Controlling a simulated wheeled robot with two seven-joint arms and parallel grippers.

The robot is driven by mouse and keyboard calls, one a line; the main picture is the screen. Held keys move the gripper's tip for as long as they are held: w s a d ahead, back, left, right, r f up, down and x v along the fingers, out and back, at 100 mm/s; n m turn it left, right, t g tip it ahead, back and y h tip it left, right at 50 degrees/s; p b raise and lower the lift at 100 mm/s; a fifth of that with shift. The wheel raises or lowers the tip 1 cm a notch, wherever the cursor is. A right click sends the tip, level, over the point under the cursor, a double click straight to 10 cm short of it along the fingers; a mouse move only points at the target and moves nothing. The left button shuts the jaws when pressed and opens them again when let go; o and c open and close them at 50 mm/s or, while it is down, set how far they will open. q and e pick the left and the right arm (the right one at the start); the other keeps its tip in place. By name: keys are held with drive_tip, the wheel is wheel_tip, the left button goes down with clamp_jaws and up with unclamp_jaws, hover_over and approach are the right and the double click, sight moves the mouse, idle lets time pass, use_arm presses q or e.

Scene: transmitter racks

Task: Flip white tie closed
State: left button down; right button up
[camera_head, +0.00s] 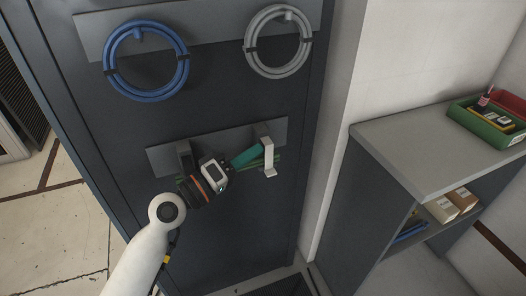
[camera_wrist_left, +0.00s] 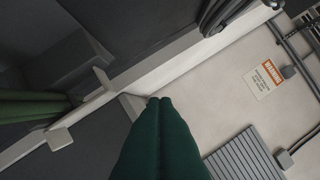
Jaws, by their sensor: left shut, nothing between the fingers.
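The white tie (camera_head: 269,157) is on the right part of a grey mounting strip (camera_head: 222,146) on the dark rack door. It is a narrow upright band, with a short foot at its lower end, in front of green cables (camera_head: 277,161). I cannot tell whether its end is fastened. My left gripper (camera_head: 261,151) has teal fingers, shut and empty, with tips just left of the white tie; contact is unclear. The green fingers also show in the left wrist view (camera_wrist_left: 160,102), with the green cables (camera_wrist_left: 30,106) at left. My right gripper is out of view.
A dark tie (camera_head: 185,157) sits left on the same strip, partly behind my gripper. A blue coil (camera_head: 146,92) and a grey coil (camera_head: 279,73) hang above. A grey shelf unit (camera_head: 412,150) with a green bin (camera_head: 486,134) stands at right.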

use_arm(q)
drive_tip(key=s+a+f+b, duration=0.1)
drive_tip(key=a+f+b, duration=0.1)
drive_tip(key=a, duration=0.3)
drive_tip(key=shift+s+a, duration=0.25)
drive_tip(key=shift+s, duration=0.1)
